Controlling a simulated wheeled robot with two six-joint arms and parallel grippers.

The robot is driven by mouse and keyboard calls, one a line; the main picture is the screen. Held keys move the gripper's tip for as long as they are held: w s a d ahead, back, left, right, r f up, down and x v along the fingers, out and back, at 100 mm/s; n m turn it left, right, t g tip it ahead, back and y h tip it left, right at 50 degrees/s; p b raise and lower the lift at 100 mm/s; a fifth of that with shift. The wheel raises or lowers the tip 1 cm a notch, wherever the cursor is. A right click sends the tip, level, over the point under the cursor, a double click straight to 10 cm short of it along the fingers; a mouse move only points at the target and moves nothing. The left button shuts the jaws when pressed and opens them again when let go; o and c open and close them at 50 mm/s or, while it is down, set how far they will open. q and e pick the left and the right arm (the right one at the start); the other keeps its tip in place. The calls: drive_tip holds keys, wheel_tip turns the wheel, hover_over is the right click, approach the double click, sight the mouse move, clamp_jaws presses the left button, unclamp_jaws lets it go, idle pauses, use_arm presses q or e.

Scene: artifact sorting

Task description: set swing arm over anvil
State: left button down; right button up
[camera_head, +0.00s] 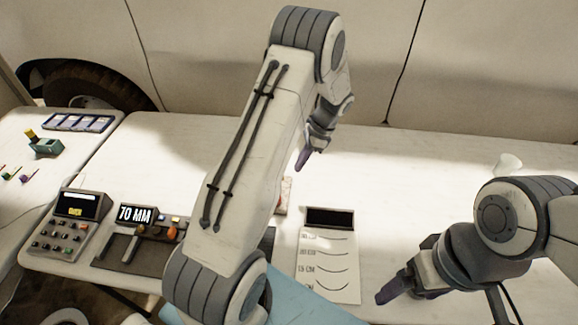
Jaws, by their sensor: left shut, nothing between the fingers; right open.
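My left gripper (303,160) hangs over the white table just right of my own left forearm; its purple fingers look shut and empty. My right gripper (386,293) is low at the right, apart from the objects, its purple fingers pointing left; its opening is hard to see at this angle. I cannot clearly make out a swing arm or an anvil. A pale block with reddish marks (284,196) shows only partly beside my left arm, which hides much of the middle of the table. A dark base with a 70 MM display (136,214) stands at the left.
A card with a dark window and curved lines (329,262) lies right of my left arm. A keypad device (70,222) stands at the table's left. A green item with a yellow top (43,145) is on the side table (21,205). The table's back right is mostly clear.

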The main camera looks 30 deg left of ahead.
use_arm(q)
drive_tip(key=s+a, duration=0.1)
drive_tip(key=s+a+p, duration=0.1)
drive_tip(key=s+a, duration=0.1)
drive_tip(key=shift+a+f, duration=0.1)
drive_tip(key=shift+f, duration=0.2)
drive_tip(key=shift+s+a+m+t+y+p, duration=0.15)
drive_tip(key=shift+s+a+m+t+p, duration=0.1)
drive_tip(key=shift+s+m, duration=0.3)
drive_tip(key=shift+s+a+m+t+y+p, duration=0.2)
drive_tip(key=shift+s+m, duration=0.2)
drive_tip(key=shift+m, duration=0.25)
